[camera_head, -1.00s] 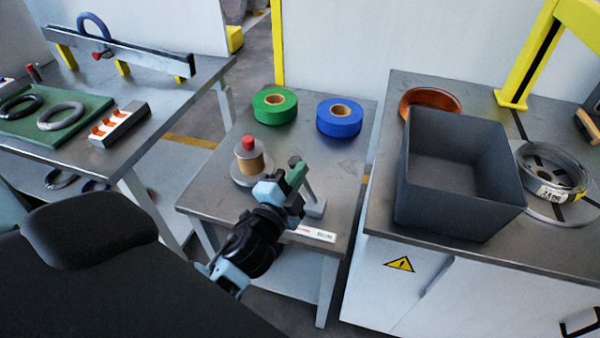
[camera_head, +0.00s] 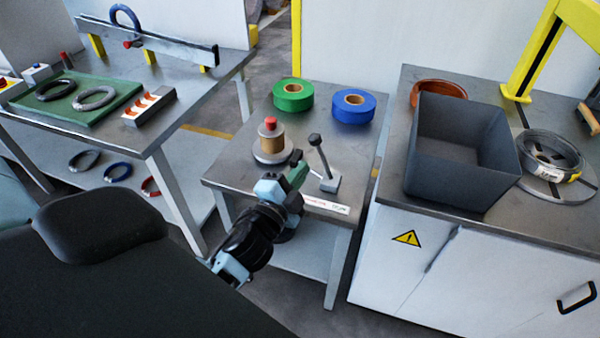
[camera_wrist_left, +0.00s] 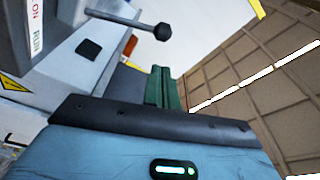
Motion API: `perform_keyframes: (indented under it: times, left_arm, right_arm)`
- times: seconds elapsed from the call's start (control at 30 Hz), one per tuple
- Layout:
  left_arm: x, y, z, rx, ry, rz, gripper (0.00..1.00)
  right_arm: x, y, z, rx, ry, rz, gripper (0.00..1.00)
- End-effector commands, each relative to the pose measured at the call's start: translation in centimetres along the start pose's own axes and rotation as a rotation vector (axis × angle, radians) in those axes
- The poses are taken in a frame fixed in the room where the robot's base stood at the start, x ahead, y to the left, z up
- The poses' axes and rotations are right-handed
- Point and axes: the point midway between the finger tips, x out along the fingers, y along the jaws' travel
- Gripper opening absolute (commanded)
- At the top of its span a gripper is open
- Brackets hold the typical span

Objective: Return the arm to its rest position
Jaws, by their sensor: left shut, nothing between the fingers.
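My left arm reaches in from the lower left of the head view. Its left gripper (camera_head: 297,176), with green fingers, is shut and empty near the front edge of the small middle table (camera_head: 230,170). In the left wrist view the green fingers (camera_wrist_left: 162,88) are together with nothing between them. A small lever stand (camera_head: 326,170) with a dark knob stands just right of the gripper, apart from it in the head view. Its knobbed rod (camera_wrist_left: 140,22) also shows in the left wrist view. My right gripper is not in view.
On the middle table are a green tape roll (camera_head: 293,95), a blue tape roll (camera_head: 354,107) and a spool with a red top (camera_head: 271,142). A dark grey bin (camera_head: 460,180) stands on the right bench. The left bench holds coils on a green mat (camera_head: 110,112).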

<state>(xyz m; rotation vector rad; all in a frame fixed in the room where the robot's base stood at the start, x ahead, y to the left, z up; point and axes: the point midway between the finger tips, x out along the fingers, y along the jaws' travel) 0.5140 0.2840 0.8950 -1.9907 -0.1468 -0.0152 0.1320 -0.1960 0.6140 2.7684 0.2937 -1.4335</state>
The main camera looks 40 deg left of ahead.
Motion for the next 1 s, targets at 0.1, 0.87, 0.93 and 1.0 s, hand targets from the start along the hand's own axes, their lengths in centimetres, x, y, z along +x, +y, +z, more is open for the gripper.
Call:
perform_keyframes:
  times: [0.1, 0.87, 0.93, 1.0]
  left_arm:
    - [0.0, 0.0, 0.0, 0.000, 0.000, 0.000, 0.00]
    - [-11.8, 9.4, 2.3, -0.397, -0.166, 0.357, 0.00]
    - [-15.4, 11.3, 2.6, -0.503, -0.226, 0.438, 0.00]
    - [-19.2, 12.9, 2.8, -0.606, -0.292, 0.513, 0.00]
  right_arm:
    - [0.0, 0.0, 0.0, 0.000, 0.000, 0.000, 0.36]
    - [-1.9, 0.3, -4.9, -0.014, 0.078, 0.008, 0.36]
    - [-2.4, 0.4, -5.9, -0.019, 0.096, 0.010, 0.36]
    - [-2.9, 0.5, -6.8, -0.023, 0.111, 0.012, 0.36]
